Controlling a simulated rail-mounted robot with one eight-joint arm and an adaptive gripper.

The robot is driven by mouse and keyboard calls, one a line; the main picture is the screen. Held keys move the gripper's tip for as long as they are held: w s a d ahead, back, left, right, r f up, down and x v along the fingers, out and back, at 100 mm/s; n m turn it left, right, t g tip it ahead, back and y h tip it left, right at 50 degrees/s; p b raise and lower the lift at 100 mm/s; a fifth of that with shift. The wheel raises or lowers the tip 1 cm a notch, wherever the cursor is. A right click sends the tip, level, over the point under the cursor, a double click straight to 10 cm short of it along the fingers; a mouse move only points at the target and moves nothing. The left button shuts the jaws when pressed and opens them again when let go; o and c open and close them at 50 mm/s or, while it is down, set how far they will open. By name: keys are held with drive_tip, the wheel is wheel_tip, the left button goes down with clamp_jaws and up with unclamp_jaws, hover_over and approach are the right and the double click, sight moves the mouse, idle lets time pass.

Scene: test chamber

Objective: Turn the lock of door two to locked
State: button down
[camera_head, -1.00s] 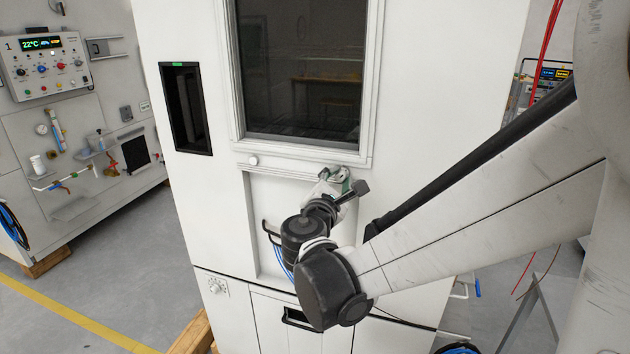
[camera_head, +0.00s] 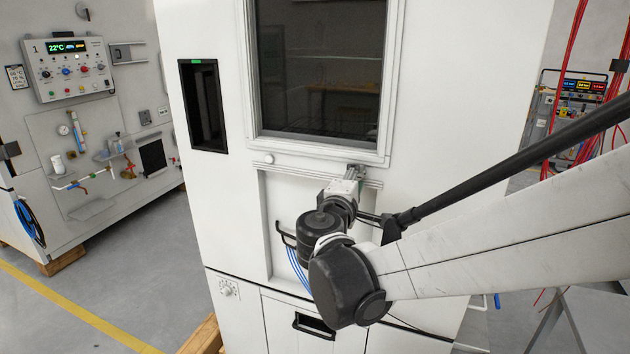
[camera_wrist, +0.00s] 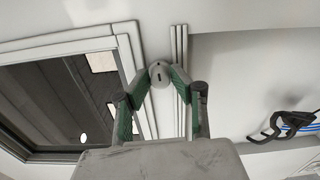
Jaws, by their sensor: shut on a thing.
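A round grey lock knob (camera_wrist: 160,72) with a small dark mark on its face sits beside the window frame in the wrist view. The green-padded fingers of my gripper (camera_wrist: 159,84) are on both sides of it, shut on it. In the head view my gripper (camera_head: 355,172) is at the lower right corner of the windowed door (camera_head: 318,70), and it hides the lock there. I see no number on this door. The lock's turn position is hard to read.
Below the window is a recessed panel (camera_head: 278,205) with a black handle (camera_head: 284,234) and blue cables. A small round knob (camera_head: 269,159) is on the left under the window. A lower drawer handle (camera_head: 313,326) and a control box (camera_head: 68,68) also show.

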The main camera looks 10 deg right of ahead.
drive_tip(key=shift+m, duration=0.5)
drive_tip(key=c, duration=1.5)
unclamp_jaws()
drive_tip(key=v, duration=1.2)
